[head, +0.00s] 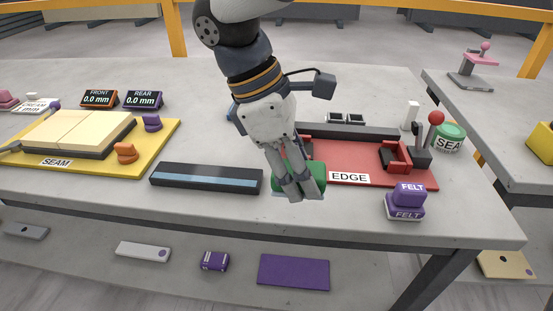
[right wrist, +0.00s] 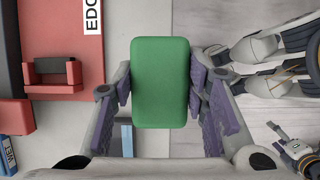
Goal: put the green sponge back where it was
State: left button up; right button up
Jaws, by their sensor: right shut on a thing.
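My right gripper (head: 308,192) is shut on the green sponge (head: 318,178), its fingers pointing down in front of the red EDGE tray. In the head view the fingers hide part of the sponge. In the right wrist view the whole upper face of the sponge (right wrist: 160,83) shows between the two purple-padded fingers. There it overlaps the slab's front edge. I cannot tell how far it is above the slab. My left gripper does not show in the head view. A small part of mine at the wrist view's lower right may be it (right wrist: 283,148), too unclear to read.
The red EDGE tray (head: 400,178) lies just behind the sponge. A dark bar with a blue strip (head: 207,179) lies to the left. A purple FELT block (head: 405,203) stands to the right, near the front edge. The yellow SEAM board (head: 160,140) is farther left.

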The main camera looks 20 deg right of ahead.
aim_at(311, 204)
jog(key=f, duration=0.2)
jog(key=w+d+f, duration=0.1)
jog(key=f, duration=0.1)
jog(key=w+d+f, duration=0.1)
jog(key=f, duration=0.1)
jog(key=shift+w+d+f, duration=0.1)
jog(key=shift+d+f, duration=0.15)
jog(key=shift+f, duration=0.25)
jog(key=shift+f, duration=0.1)
jog(key=o, duration=1.3)
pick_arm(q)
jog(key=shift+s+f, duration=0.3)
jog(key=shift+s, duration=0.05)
pick_arm(e)
jog(key=v, duration=1.2)
